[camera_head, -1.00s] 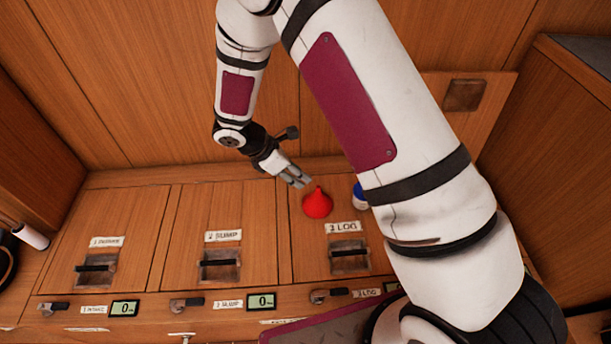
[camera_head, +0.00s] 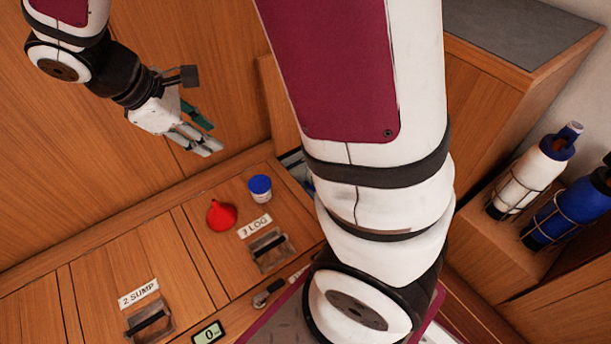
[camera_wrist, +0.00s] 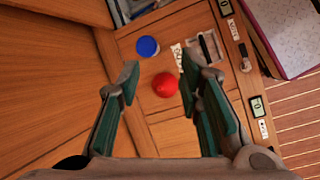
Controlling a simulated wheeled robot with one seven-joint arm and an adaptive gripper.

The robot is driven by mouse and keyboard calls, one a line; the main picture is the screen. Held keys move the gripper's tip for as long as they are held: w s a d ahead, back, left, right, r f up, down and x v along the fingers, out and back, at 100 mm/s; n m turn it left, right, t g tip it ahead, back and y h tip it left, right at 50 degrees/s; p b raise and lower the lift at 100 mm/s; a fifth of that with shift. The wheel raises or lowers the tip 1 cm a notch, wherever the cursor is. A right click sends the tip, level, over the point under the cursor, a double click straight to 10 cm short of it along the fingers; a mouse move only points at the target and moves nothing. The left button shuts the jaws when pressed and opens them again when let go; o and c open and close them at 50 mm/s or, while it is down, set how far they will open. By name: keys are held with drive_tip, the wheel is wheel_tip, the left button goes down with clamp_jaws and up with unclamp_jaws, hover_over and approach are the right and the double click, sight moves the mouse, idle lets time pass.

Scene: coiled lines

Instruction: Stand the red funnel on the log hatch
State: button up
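The red funnel (camera_head: 221,215) rests on the wooden log hatch (camera_head: 222,249), behind its "LOG" label and to the left of a blue-lidded jar. Its spout points up and it looks upright, wide end down. In the wrist view the funnel (camera_wrist: 165,85) shows from above as a red disc, with bare wood around it. My gripper (camera_head: 207,134) is up and behind the hatch, clear of the funnel. In the wrist view my gripper (camera_wrist: 161,76) has its two fingers wide apart with nothing between them.
The jar with the blue lid (camera_head: 260,188) stands on the same hatch. The hatch has a recessed handle (camera_head: 270,249). The sump hatch (camera_head: 108,265) lies to the left and is bare. Bottles (camera_head: 533,175) stand in racks at the right. My arm hides part of the right side.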

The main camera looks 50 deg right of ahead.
drive_tip(key=s+d+r+m+y, duration=0.1)
drive_tip(key=s+r+m, duration=0.25)
drive_tip(key=s, duration=0.35)
drive_tip(key=s+d+r+m+y, duration=0.1)
drive_tip(key=s+r+m+y, duration=0.15)
drive_tip(key=s+r, duration=0.35)
drive_tip(key=s+a+m+y, duration=0.1)
drive_tip(key=s+m, duration=0.1)
drive_tip(key=s, duration=0.4)
drive_tip(key=s+a+m+t+y, duration=0.1)
drive_tip(key=s+m, duration=0.2)
drive_tip(key=s, duration=0.4)
drive_tip(key=shift+a+f, duration=0.2)
drive_tip(key=shift+a, duration=0.1)
wheel_tip(320, 180, up, 25)
drive_tip(key=t+p, duration=0.3)
drive_tip(key=p, duration=2)
drive_tip(key=shift+f+t, duration=0.15)
drive_tip(key=shift+t, duration=0.15)
drive_tip(key=shift+d, duration=0.1)
